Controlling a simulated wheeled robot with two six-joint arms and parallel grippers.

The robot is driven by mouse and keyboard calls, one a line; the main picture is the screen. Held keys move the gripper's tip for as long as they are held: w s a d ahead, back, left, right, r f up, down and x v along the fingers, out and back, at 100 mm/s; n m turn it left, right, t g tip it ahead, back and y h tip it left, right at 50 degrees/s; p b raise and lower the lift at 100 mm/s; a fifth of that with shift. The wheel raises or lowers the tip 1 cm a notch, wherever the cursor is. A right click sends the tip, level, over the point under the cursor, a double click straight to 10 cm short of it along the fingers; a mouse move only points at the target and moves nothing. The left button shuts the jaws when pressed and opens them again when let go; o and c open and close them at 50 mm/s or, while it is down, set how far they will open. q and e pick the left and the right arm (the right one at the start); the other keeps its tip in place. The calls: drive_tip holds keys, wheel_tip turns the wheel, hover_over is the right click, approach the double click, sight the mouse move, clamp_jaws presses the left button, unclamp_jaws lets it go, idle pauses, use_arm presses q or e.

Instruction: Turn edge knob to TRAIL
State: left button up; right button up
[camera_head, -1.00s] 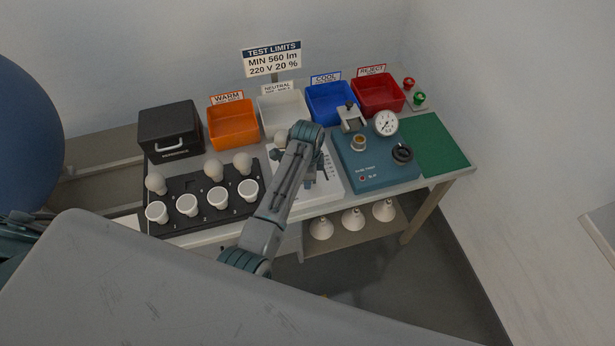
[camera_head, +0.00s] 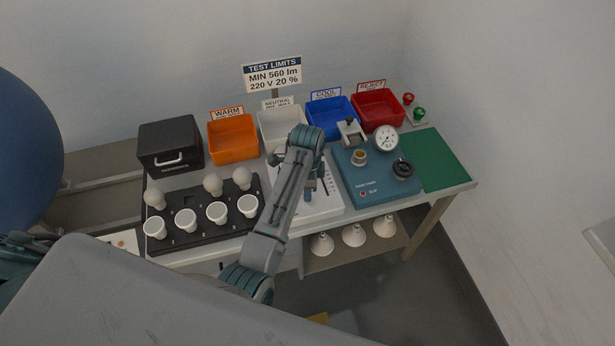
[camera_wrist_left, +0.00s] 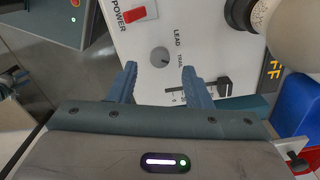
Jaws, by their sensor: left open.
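The edge knob (camera_wrist_left: 159,57) is a small round grey dial on a white panel (camera_wrist_left: 185,40), with LEAD and TRAIL printed beside it, in the left wrist view. Its pointer is too small to read surely. My left gripper (camera_wrist_left: 161,76) is open, with its two blue fingers on either side of the line to the knob. The knob appears between and beyond the fingertips, with no visible contact. In the head view my left arm (camera_head: 284,205) reaches over the white unit (camera_head: 325,205) and hides much of it, including the knob. My right gripper is not seen.
A red POWER switch (camera_wrist_left: 134,15) and a slider (camera_wrist_left: 195,87) lie near the knob. A pale rounded object (camera_wrist_left: 292,28) fills the upper right of the wrist view. A black bulb rack (camera_head: 197,232) stands left of the unit and a blue tester (camera_head: 365,187) right.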

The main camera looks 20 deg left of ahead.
use_arm(q)
wheel_tip(320, 180, up, 7)
drive_tip(key=b, duration=0.1)
drive_tip(key=shift+r+b, duration=0.15)
drive_tip(key=shift+b, duration=0.2)
